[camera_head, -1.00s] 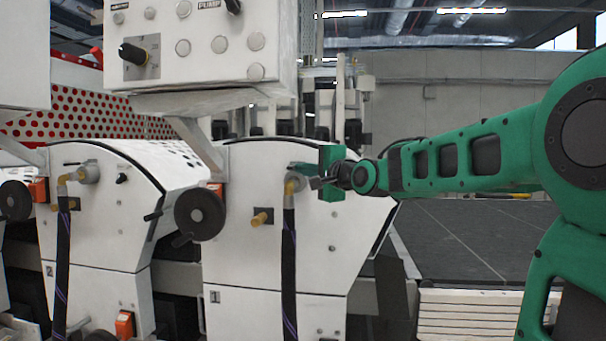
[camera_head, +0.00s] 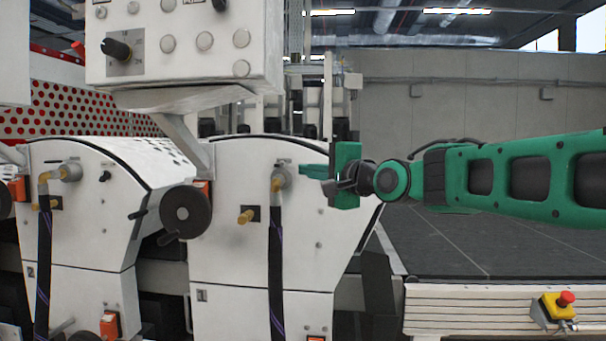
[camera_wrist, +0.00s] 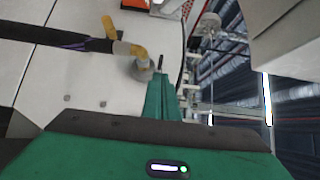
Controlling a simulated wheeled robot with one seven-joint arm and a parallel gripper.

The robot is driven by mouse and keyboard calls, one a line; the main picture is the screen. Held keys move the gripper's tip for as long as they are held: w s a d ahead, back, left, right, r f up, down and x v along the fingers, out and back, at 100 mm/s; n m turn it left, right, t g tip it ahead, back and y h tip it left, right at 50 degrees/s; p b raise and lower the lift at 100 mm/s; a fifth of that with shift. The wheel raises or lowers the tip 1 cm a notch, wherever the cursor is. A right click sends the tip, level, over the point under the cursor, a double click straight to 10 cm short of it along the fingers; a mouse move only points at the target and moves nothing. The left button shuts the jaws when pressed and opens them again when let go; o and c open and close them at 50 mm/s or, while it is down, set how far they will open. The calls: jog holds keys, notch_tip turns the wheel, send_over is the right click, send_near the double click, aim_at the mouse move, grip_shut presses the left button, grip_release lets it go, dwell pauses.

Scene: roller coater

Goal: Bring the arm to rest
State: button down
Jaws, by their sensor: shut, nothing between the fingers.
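My green arm (camera_head: 520,180) reaches in from the right edge of the head view, roughly level. My gripper (camera_head: 303,171) points left in front of the white machine unit marked 1 (camera_head: 240,215). Its fingers are shut and hold nothing. In the wrist view the closed green fingers (camera_wrist: 161,80) show beside a hose fitting (camera_wrist: 142,68) on the white panel. In the head view the same fitting (camera_head: 279,180) appears just left of the fingertips. I cannot tell whether they touch.
A control box with knobs (camera_head: 190,45) hangs above the units. A dark handwheel (camera_head: 187,211) sits left of unit 1, and a black hose (camera_head: 276,270) hangs down its front. A dark flat bed (camera_head: 440,240) with a red emergency button (camera_head: 565,299) lies at the right.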

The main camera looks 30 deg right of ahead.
jog(key=shift+s+a, duration=0.1)
jog(key=shift+s, duration=0.2)
jog(key=s+d+f+n+g+h, duration=0.1)
jog(key=s+d+f+n+g, duration=0.3)
jog(key=f, duration=0.8)
jog(key=s+d+f+n+g+h, duration=0.15)
jog(key=s+f+g, duration=0.4)
jog(key=f, duration=0.65)
jog(key=s+f+n+g, duration=0.2)
jog(key=s+f+g, duration=0.2)
jog(key=s+f, duration=0.3)
jog(key=s+f+n+g, duration=0.3)
jog(key=s+f, duration=0.3)
jog(key=s, duration=0.9)
jog(key=shift+s+a+f+g+y, duration=0.4)
jog(key=shift+g+y, duration=0.05)
jog(key=shift+g, duration=0.4)
jog(key=shift+w+f, duration=0.25)
jog(key=shift+w, duration=0.4)
